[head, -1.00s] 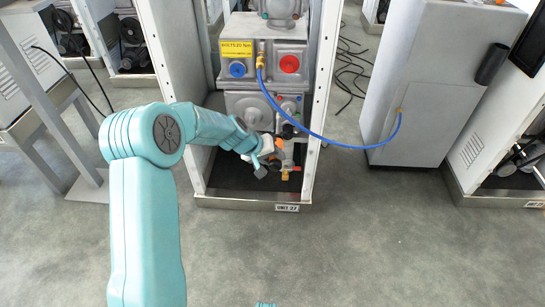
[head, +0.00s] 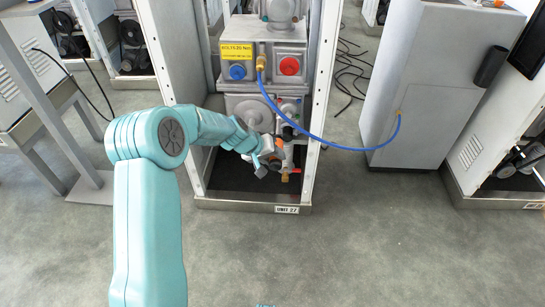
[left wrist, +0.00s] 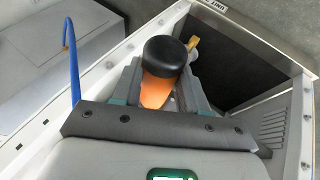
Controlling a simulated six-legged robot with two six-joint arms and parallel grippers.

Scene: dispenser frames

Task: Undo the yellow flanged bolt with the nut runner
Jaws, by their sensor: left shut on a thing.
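My left gripper (head: 268,157) reaches into the lower part of the open dispenser frame. It is shut on an orange tool with a round black end, which I take to be the nut runner (left wrist: 158,88). In the left wrist view the tool sits between the two grey fingers, its black end toward the camera. Its working end is hidden behind its own body. I cannot make out the yellow flanged bolt; the gripper and tool may cover it.
The dispenser frame (head: 326,75) has white uprights on both sides of the arm. A blue hose (head: 335,147) loops from the meter unit to a grey cabinet (head: 420,85) at right. A brass fitting (head: 285,178) sits low by the gripper. The floor in front is clear.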

